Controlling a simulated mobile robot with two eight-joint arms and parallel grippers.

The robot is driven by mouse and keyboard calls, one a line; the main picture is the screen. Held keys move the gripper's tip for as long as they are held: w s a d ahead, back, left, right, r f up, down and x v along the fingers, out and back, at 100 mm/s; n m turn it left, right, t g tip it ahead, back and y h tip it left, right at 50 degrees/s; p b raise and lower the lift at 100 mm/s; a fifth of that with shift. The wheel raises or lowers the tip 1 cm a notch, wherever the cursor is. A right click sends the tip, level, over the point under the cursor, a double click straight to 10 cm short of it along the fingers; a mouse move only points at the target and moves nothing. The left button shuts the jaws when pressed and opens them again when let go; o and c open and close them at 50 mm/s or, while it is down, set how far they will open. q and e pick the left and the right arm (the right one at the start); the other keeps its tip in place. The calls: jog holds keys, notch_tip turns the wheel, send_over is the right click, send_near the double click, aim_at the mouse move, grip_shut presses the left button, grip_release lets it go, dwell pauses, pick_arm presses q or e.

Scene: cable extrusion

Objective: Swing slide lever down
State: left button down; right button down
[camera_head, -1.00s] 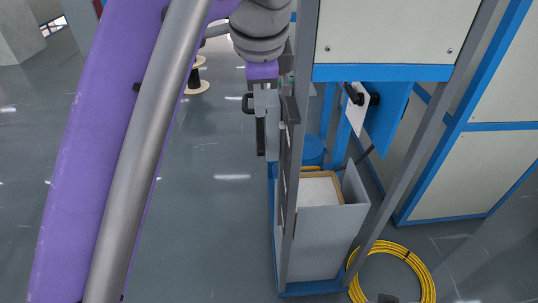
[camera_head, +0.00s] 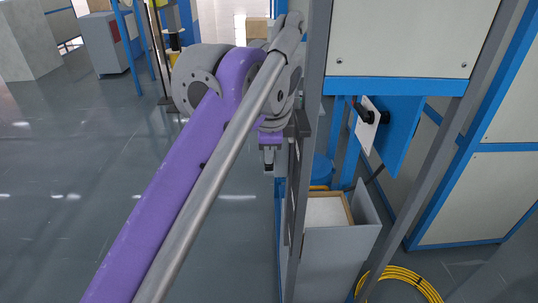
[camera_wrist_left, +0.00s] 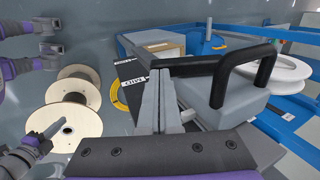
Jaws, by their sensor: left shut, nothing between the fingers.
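My left gripper (camera_head: 268,160) points down beside the grey upright of the machine frame, to its left. In the left wrist view its two grey fingers (camera_wrist_left: 159,112) are together, with nothing between them. A black bent handle (camera_wrist_left: 222,72) on a grey block (camera_wrist_left: 225,105) lies just right of the fingertips there; I cannot tell whether it touches them. A dark bar (camera_head: 299,124) shows on the upright in the head view, right of the gripper. I cannot tell for sure which part is the slide lever.
A black knob (camera_head: 366,115) sits on a white plate under the cabinet. A grey bin (camera_head: 335,252) and a yellow cable coil (camera_head: 405,284) stand below. Wooden spools (camera_wrist_left: 72,125) and purple-grey arm parts show left in the wrist view. Floor left of the frame is clear.

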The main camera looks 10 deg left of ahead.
aim_at(269, 170)
pick_arm(q)
jog(key=shift+f, duration=0.3)
jog(key=f+t+y+b, duration=0.1)
jog(key=f+t, duration=0.1)
jog(key=t, duration=0.1)
jog(key=f+t+b, duration=0.1)
jog(key=f+t, duration=0.1)
jog(key=shift+w+f+t+y, duration=0.2)
jog(key=shift+f+t+y, duration=0.05)
jog(key=shift+t+y, duration=0.15)
jog(key=shift+w+a+f+t, duration=0.1)
jog(key=shift+w+f+t, duration=0.35)
jog(key=shift+t, duration=0.45)
jog(key=shift+w+a+f+t+y+p, duration=0.25)
jog(key=shift+w+f+t+y, duration=0.05)
jog(key=shift+w+f+t, duration=0.45)
jog(key=shift+w+a+f+t+y+p, duration=0.2)
jog(key=shift+w+a+f+t+y, duration=0.1)
jog(key=shift+w+f+t, duration=0.45)
jog(key=shift+s+f, duration=0.1)
jog(key=shift+s, duration=0.05)
